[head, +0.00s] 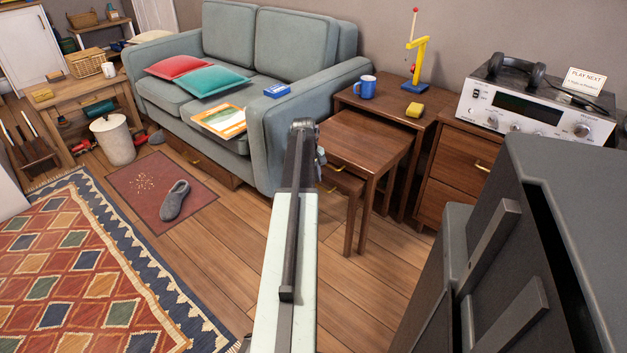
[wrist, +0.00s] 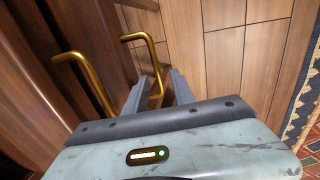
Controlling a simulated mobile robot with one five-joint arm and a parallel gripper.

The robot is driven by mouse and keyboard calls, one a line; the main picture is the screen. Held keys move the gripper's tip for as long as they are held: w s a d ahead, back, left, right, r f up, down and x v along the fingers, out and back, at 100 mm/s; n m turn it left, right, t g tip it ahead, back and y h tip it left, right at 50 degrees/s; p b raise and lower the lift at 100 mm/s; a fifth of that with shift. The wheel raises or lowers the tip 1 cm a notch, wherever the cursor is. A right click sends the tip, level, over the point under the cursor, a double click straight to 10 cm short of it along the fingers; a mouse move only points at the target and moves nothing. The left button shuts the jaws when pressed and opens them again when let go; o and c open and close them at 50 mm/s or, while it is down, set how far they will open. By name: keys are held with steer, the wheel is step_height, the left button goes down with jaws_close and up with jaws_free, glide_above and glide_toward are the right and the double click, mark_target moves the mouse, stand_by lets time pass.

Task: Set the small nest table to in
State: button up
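A nest of brown wooden tables stands right of the sofa in the head view. The large table (head: 436,109) is at the back, and a lower table (head: 362,142) stands out in front of it. A smaller table (head: 344,181) shows low at the left, partly hidden by my arm. In the wrist view, two brass handles show: a left handle (wrist: 88,80) and a right handle (wrist: 148,46). My gripper (wrist: 158,86) is open, with the right handle's lower end between or just beyond its fingertips; contact is unclear. The head view does not show my fingers.
The sofa (head: 290,45) stands close on the left of the tables. A drawer cabinet (head: 455,165) with a stereo (head: 530,105) is on the right. Open floor (head: 370,290) lies in front.

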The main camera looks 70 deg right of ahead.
step_height(320, 180, up, 7)
steer(key=a+p, duration=0.1)
steer(key=p, duration=0.6)
steer(key=shift+w+a+r, duration=0.15)
steer(key=shift+w+r, duration=0.05)
steer(key=shift+w, duration=0.1)
